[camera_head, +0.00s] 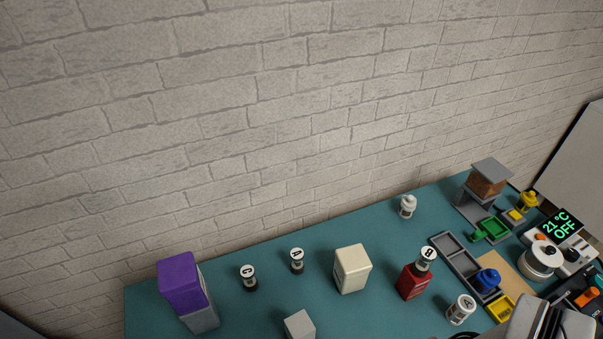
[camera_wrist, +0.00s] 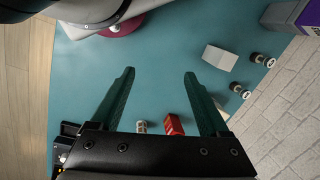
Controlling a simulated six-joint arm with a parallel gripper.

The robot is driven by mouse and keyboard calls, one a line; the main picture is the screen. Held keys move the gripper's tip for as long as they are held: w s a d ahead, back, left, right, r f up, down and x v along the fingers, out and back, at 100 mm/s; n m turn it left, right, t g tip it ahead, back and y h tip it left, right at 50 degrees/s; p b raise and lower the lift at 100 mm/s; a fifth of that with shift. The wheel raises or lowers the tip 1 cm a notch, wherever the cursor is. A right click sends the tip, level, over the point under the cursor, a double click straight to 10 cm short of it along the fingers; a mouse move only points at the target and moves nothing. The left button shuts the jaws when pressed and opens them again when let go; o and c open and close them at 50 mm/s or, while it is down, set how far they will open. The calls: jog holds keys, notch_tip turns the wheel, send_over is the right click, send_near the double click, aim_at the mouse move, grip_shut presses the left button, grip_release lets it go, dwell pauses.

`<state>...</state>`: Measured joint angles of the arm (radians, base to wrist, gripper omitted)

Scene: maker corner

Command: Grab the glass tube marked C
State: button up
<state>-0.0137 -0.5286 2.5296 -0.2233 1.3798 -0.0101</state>
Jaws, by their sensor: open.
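The tube marked C (camera_head: 249,283) stands upright on the teal table, with a white top bearing the letter and a dark base. In the head view it is right of the purple and grey box. In the wrist view it appears to be the tube (camera_wrist: 262,60) at the right, beside that box; its letter cannot be read there. A similar tube marked A (camera_head: 297,263) stands to its right and farther back. My gripper (camera_wrist: 160,74) is open and empty above the table, with tube C well outside the fingers, off to the right in the wrist view.
The purple and grey box (camera_head: 184,284), grey block (camera_head: 299,326) and cream block (camera_head: 352,270) stand around the tubes. A can marked A (camera_head: 461,310), trays and devices crowd the right. A brick wall rises behind.

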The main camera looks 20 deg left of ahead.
jog(key=w+a+r+n, duration=0.2)
jog(key=w+a+n, duration=0.5)
jog(key=w, duration=0.3)
jog(key=n+h, duration=0.2)
jog(key=n, duration=1.1)
send_over(249, 278)
jog(key=w+a, duration=0.1)
notch_tip(249, 278, down, 8)
notch_tip(249, 278, down, 15)
jog(key=shift+w+a+f, duration=0.1)
jog(key=shift+w+f, duration=0.05)
grip_shut()
